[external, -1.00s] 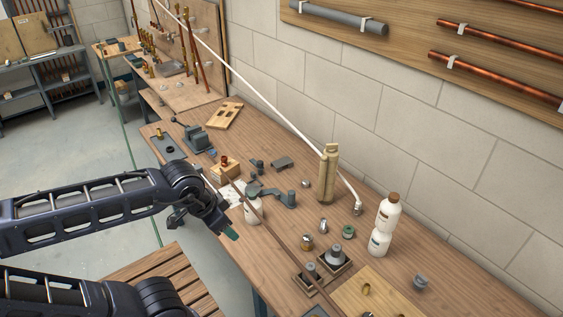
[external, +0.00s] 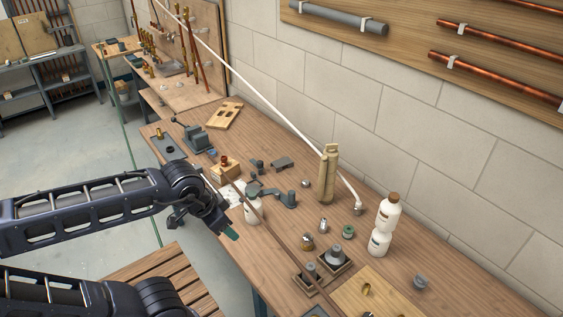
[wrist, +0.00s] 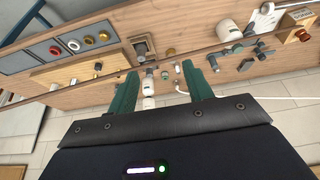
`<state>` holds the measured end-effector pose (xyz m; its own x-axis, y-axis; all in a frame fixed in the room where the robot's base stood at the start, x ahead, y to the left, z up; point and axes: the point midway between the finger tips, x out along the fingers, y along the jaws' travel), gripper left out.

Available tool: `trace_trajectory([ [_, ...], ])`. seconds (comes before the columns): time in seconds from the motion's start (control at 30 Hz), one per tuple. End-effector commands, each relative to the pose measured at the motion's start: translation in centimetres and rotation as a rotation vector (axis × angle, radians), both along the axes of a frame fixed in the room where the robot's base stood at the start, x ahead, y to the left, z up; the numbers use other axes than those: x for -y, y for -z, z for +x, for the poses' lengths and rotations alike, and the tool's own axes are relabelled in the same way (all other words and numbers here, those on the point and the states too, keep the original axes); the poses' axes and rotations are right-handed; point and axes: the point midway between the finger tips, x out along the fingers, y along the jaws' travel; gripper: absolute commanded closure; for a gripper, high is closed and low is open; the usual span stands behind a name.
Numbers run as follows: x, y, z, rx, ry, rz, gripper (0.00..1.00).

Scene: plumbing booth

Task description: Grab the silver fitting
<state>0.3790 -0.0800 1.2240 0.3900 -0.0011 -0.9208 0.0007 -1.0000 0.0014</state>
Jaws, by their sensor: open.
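A small silver fitting (external: 323,226) stands on the wooden workbench in the external view, just behind a brass-and-silver fitting (external: 307,242). My gripper (external: 231,233) is to its left, well apart from it, by the bench's front edge. In the wrist view my gripper (wrist: 160,74) has its two green fingers spread, with nothing held between them. Several small parts show on the bench beyond the fingertips; they are too small there to tell surely which is the silver fitting.
White bottles (external: 380,242), a beige block (external: 327,178), a green-ringed part (external: 348,232) and grey fittings on dark plates (external: 335,257) surround the fitting. A wall bounds the back.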

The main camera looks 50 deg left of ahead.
Motion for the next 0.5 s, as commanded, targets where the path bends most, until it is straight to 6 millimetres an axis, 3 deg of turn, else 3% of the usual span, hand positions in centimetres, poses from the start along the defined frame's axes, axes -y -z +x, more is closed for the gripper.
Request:
trace_trajectory([
  [0.1, 0.0, 0.0, 0.0, 0.0, 0.0, 0.0, 0.43],
  [0.37, 0.0, 0.0, 0.1, 0.0, 0.001, 0.001, 0.43],
  [0.5, 0.0, 0.0, 1.2, -0.01, 0.017, 0.019, 0.43],
])
